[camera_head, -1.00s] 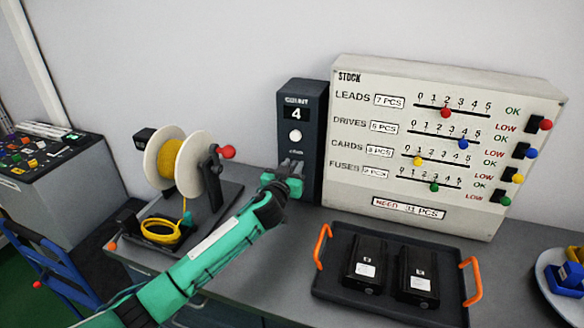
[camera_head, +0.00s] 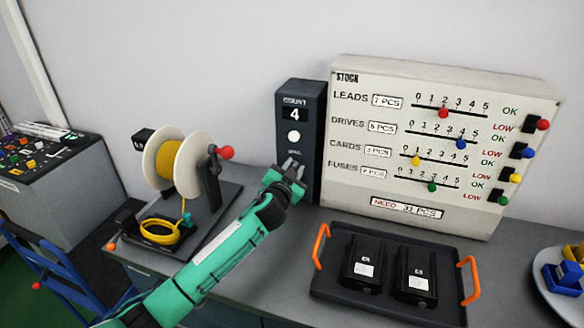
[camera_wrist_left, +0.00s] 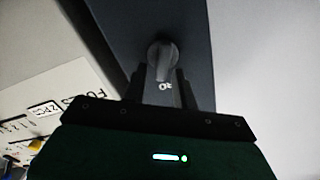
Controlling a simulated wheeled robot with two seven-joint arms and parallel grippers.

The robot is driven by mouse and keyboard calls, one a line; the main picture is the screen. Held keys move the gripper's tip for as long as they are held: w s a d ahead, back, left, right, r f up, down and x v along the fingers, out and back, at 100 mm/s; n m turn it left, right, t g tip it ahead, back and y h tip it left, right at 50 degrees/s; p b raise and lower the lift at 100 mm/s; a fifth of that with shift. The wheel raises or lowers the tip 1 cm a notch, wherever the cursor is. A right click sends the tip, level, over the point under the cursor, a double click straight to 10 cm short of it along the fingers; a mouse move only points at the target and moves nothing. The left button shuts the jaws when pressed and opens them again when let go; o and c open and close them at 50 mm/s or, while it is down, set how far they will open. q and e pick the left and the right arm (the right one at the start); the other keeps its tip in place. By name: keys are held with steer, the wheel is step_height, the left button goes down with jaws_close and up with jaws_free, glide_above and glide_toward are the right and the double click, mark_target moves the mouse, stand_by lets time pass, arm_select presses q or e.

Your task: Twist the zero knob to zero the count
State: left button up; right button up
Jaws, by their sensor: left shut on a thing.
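The dark count box (camera_head: 313,130) stands upright against the wall, with a display (camera_head: 295,114) reading 4 and a round white button (camera_head: 293,136) below it. The zero knob (camera_wrist_left: 162,58) shows in the left wrist view as a grey round knob with a raised grip bar, on the dark face of the box. My left gripper (camera_head: 292,168) is at the lower front of the box, and it also shows in the left wrist view (camera_wrist_left: 160,82). Its fingers are closed on the knob's grip. In the head view the gripper hides the knob. My right gripper is not in view.
The white stock board (camera_head: 440,140) with sliders stands right of the box. A dark tray (camera_head: 335,290) with orange handles holds two black drives in front of it. A spool stand (camera_head: 218,195) with yellow cord is on the left.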

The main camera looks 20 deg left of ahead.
arm_select(q)
steer(key=m, duration=0.5)
steer(key=shift+d+f+m+p, duration=0.3)
steer(key=shift+f+p, duration=0.05)
steer(key=shift+f, duration=0.05)
jaws_close()
steer(key=o, duration=0.6)
jaws_free()
steer(key=shift+s+a+b, duration=0.2)
steer(key=shift+s+b, duration=1.15)
steer(key=shift+s, duration=5.55)
steer(key=shift+f, duration=0.1)
